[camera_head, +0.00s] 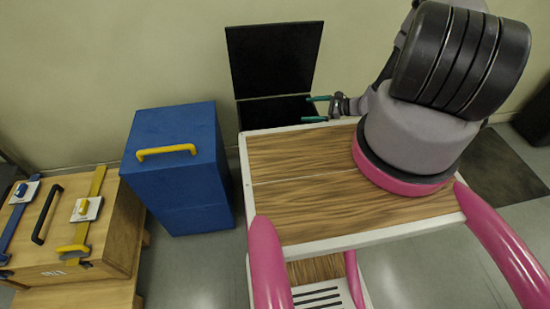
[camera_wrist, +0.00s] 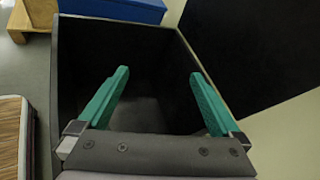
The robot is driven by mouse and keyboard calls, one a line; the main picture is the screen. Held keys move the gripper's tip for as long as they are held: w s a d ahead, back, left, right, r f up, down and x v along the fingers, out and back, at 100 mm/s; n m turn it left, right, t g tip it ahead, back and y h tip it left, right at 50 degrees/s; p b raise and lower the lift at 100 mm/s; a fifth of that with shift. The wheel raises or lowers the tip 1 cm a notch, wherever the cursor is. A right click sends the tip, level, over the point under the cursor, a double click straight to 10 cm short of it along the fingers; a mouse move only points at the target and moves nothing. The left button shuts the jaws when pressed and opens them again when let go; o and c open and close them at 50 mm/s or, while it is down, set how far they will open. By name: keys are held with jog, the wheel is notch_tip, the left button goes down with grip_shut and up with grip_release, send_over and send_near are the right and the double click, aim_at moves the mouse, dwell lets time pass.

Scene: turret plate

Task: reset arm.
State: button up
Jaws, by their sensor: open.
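My gripper (camera_head: 318,109) has teal fingers and is at the far edge of the wood-topped cart in the head view. The wrist view shows its two fingers (camera_wrist: 156,98) spread wide apart with nothing between them. They are over the open mouth of a black bin (camera_wrist: 150,50). In the head view the bin (camera_head: 275,112) stands behind the cart, with its black lid (camera_head: 275,55) raised against the wall. The bin's inside is dark and I see no object in it. My arm covers the right part of the cart top.
The cart top (camera_head: 300,190) has a white rim and shows no loose objects. A blue box with a yellow handle (camera_head: 180,170) stands left of the cart. A wooden case (camera_head: 75,230) with straps and a black handle lies at far left. A dark mat (camera_head: 495,165) is on the right floor.

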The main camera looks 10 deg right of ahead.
jog(key=shift+s+d+r, duration=0.15)
jog(key=shift+s+d, duration=0.1)
jog(key=shift+d, duration=0.1)
jog(key=shift+r, duration=0.1)
